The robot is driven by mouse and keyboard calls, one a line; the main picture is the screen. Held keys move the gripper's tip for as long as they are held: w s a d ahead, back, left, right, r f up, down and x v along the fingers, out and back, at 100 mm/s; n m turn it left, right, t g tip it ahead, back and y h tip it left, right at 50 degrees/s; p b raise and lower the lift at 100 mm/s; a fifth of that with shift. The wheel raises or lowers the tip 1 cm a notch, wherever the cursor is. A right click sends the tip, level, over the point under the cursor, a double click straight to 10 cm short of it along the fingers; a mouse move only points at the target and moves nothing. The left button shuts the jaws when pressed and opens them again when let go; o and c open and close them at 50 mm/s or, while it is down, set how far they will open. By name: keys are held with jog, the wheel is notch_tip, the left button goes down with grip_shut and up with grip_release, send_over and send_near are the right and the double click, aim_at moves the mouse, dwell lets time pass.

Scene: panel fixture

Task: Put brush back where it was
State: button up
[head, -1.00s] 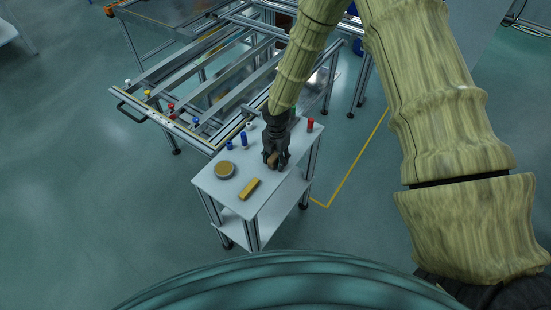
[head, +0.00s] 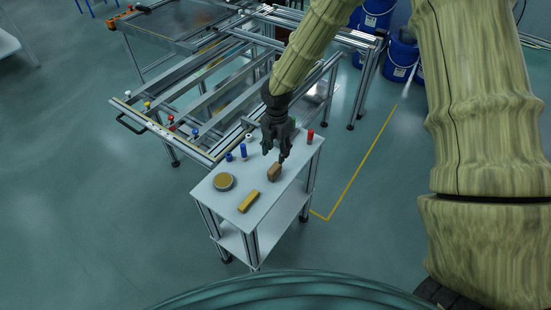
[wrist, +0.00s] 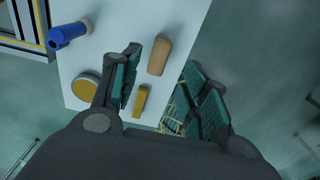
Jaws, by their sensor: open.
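A small brown block-like object, which looks like the brush (head: 274,173), stands on the white table (head: 277,205), near its right side. It also shows in the wrist view (wrist: 159,55), between and beyond the spread fingers. My gripper (head: 279,156) is open and empty, just above and behind the brush in the head view. A gap shows between them, and the fingers do not appear to touch it.
A metal frame rack (head: 200,105) stands behind the table. Blue buckets (head: 401,58) stand at the back right.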

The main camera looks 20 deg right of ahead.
jog(key=shift+r, duration=0.8)
dwell(0.9)
